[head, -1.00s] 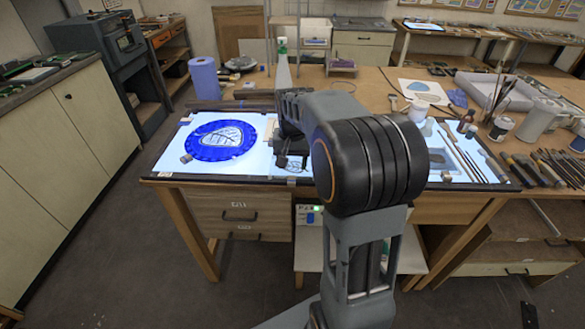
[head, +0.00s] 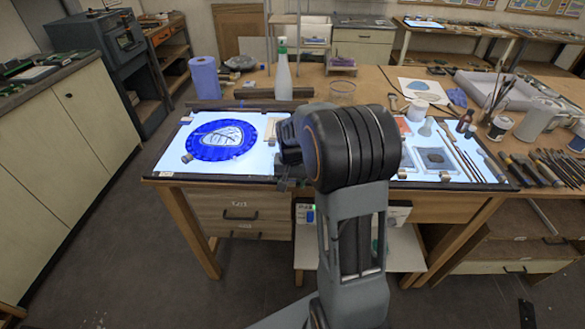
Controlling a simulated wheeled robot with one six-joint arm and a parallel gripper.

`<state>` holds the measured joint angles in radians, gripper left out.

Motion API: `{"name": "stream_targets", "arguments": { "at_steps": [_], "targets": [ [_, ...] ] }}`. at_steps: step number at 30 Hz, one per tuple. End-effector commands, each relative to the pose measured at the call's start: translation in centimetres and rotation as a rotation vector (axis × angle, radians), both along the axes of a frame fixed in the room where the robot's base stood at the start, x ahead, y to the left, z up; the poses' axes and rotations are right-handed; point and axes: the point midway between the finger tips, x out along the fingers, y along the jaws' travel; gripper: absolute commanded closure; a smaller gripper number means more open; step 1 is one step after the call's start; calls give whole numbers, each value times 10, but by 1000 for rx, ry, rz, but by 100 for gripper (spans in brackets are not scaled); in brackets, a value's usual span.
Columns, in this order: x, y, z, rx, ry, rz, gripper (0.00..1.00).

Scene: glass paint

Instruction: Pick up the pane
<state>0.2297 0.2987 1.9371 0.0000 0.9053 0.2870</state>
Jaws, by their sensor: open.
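A blue round piece (head: 206,154) lies on the left part of the lit light table, with a pale oval (head: 220,138) bearing dark lines at its middle. A small square grey pane-like piece (head: 436,158) lies flat on the right part of the lit surface. I cannot tell for certain which is the pane. My gripper (head: 284,183) is at the front edge of the light table, between the two pieces, nearer the blue one. It is open and apart from both. My own arm hides most of it and the middle of the table.
A spray bottle (head: 283,75) and a clear glass cup (head: 342,92) stand behind the light table. A blue paper roll (head: 205,78) stands at the back left. Brushes, jars and tools (head: 541,171) crowd the right. The floor in front is free.

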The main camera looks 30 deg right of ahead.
Motion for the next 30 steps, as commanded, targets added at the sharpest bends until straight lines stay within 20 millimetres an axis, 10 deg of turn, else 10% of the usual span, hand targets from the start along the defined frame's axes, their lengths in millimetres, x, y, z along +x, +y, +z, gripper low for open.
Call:
{"name": "stream_targets", "arguments": {
  "at_steps": [21, 30],
  "targets": [
    [0, 0, 1, 0, -1, 0, 100],
    [0, 0, 3, 0, -1, 0, 100]
  ]
}}
